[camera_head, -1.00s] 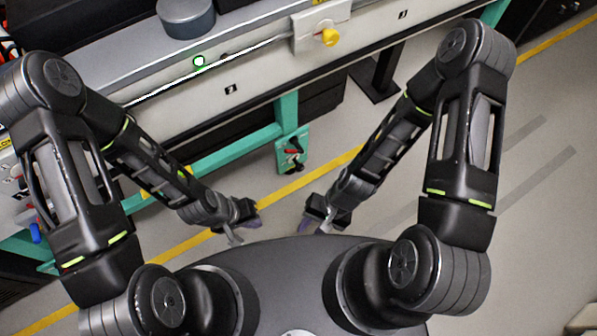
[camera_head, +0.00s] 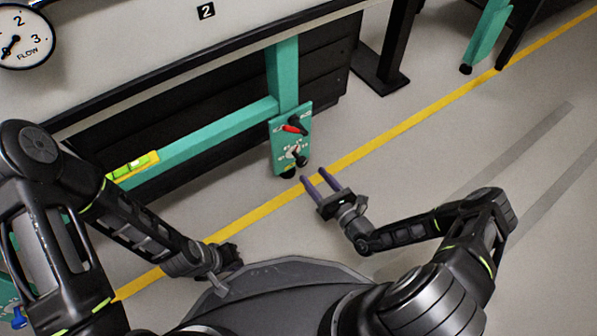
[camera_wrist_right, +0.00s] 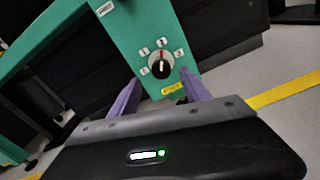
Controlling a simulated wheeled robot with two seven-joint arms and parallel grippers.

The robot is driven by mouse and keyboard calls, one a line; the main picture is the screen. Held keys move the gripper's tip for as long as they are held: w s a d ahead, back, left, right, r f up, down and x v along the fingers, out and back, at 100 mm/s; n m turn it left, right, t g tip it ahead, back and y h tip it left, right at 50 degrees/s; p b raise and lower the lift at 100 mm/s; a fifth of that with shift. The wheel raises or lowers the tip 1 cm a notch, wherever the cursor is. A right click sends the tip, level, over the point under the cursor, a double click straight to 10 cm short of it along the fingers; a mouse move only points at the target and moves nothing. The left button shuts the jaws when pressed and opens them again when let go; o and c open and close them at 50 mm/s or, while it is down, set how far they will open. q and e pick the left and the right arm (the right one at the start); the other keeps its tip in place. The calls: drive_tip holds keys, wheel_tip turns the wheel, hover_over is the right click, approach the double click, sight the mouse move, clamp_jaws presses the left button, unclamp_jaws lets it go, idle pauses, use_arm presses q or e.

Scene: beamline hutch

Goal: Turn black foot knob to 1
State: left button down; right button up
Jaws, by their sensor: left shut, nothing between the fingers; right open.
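The black foot knob (camera_head: 299,159) is low on a teal plate (camera_head: 279,146) at the foot of a teal leg. In the right wrist view the round black knob (camera_wrist_right: 161,68) has a light pointer mark, roughly upward, and small white labels around it. Their figures are hard to read. My right gripper (camera_head: 315,177) is open, its purple fingers pointing at the plate. In the wrist view the fingers are on either side below the knob, apart from it. My left gripper (camera_head: 228,264) is shut and empty, low by my base and away from the plate.
A yellow label (camera_wrist_right: 172,88) is under the knob. A teal crossbar (camera_head: 205,140) runs left from the leg. Yellow floor tape (camera_head: 400,126) passes in front; the floor to the right is clear.

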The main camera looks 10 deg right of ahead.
sight(304, 163)
drive_tip(key=shift+d, duration=0.15)
drive_tip(key=shift+w, duration=0.1)
drive_tip(key=shift+w+a, duration=0.3)
drive_tip(key=shift+w, duration=0.15)
drive_tip(key=b+x, duration=0.3)
drive_tip(key=x, duration=0.3)
drive_tip(key=shift+d, duration=0.1)
drive_tip(key=shift+w, duration=0.35)
drive_tip(key=shift+c, duration=0.2)
clamp_jaws()
